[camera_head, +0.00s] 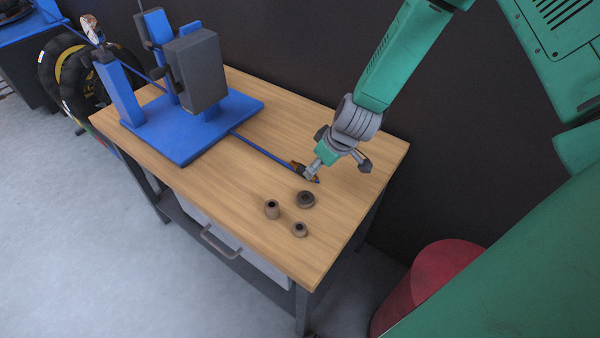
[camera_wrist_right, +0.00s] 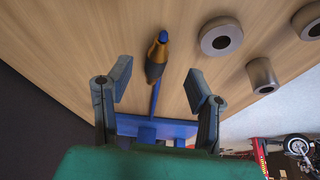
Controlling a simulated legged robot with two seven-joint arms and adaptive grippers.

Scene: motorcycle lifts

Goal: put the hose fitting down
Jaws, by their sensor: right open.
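The hose fitting, an orange piece with a blue tip (camera_wrist_right: 157,58), lies at the end of a thin blue hose (camera_head: 262,149) on the wooden workbench (camera_head: 350,205). My right gripper (camera_head: 312,169) is low over this end and partly hides it in the head view. In the right wrist view my right gripper (camera_wrist_right: 158,82) has its two fingers wide apart. The fitting shows in the gap between them, slightly beyond the fingertips, with no finger seen touching it. My left gripper is not in view.
Three brown ring-like or cylindrical parts (camera_head: 306,199) stand on the bench close to my right gripper. A blue fixture with a dark block (camera_head: 198,70) stands at the bench's left. A red drum (camera_head: 435,275) stands on the floor at right. The bench's front right is clear.

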